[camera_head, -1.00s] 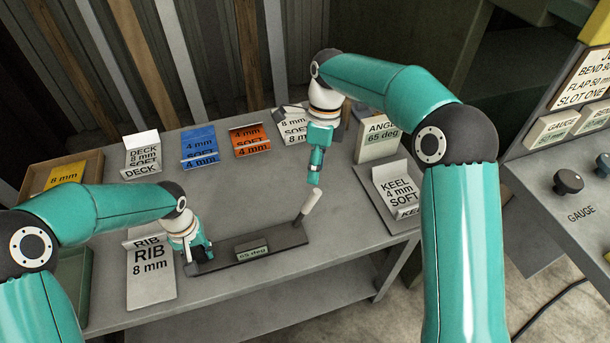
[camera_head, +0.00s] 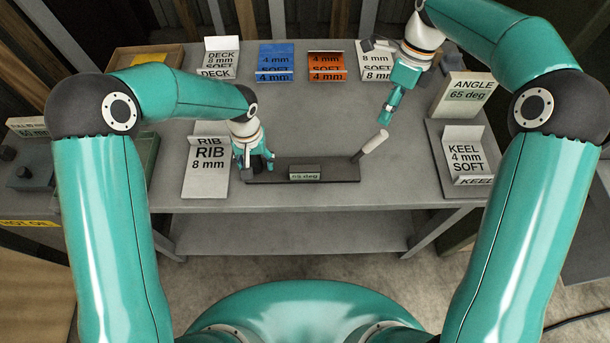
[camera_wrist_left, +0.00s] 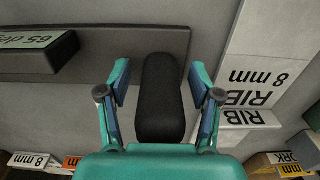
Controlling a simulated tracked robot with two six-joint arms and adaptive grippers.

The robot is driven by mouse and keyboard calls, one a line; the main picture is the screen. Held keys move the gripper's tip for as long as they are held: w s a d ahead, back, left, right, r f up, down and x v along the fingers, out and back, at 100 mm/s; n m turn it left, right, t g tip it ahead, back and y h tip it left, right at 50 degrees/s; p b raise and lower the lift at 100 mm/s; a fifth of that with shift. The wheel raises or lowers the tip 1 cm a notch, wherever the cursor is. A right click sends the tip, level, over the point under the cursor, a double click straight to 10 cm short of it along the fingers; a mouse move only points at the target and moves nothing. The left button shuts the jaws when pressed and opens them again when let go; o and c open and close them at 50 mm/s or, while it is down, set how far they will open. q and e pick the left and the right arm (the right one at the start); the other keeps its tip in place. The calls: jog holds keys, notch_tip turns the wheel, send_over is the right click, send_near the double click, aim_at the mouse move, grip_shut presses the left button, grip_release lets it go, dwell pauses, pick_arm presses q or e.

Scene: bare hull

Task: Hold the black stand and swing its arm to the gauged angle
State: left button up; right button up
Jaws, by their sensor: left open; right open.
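The black stand (camera_head: 335,170) is a long flat base near the table's front edge, with a "65 deg" plate (camera_head: 305,173) on it. Its swing arm with a white grip (camera_head: 375,142) leans up to the right at the base's right end. My left gripper (camera_head: 255,163) is at the stand's left end. In the left wrist view its open fingers (camera_wrist_left: 160,78) stand either side of a rounded black post (camera_wrist_left: 160,105), with gaps on both sides. My right gripper (camera_head: 386,117) points down just above the white grip, apart from it and empty; its finger gap is hard to see.
An "ANGLE 65 deg" card (camera_head: 463,95) stands at the back right. A KEEL bracket (camera_head: 466,158) is at the right, a RIB bracket (camera_head: 206,170) at the left. Blue (camera_head: 275,62) and orange (camera_head: 327,66) brackets stand at the back. The table's middle is clear.

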pick_arm(q)
jog(key=shift+r, duration=0.1)
notch_tip(320, 180, up, 11)
jog(key=shift+r, duration=0.35)
